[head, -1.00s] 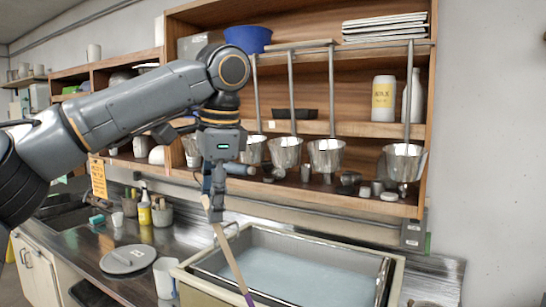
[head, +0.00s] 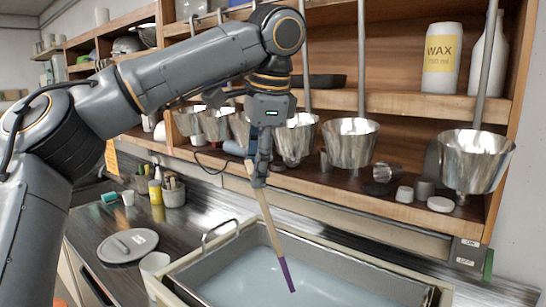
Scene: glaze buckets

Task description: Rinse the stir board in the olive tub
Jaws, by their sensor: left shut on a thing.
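The stir board (head: 268,222) is a long, thin wooden stick with a purple lower end (head: 287,274). My left gripper (head: 258,182) is shut on its upper part, and the board hangs tilted, its lower end to the right. The tub has a pale olive rim (head: 440,293), a metal inner wall and a wire handle at its left. It holds pale blue-grey water (head: 335,290). The purple end shows against the water inside the rim; I cannot tell whether it touches the surface. The tub's front is cut off. My right gripper is not in view.
A wooden shelf (head: 390,210) with metal cups, small pots and a wax bottle (head: 441,58) stands close behind the gripper. A grey round lid (head: 127,246) and a white jug (head: 155,263) are on the metal counter left of the tub. A yellow bottle stands farther back.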

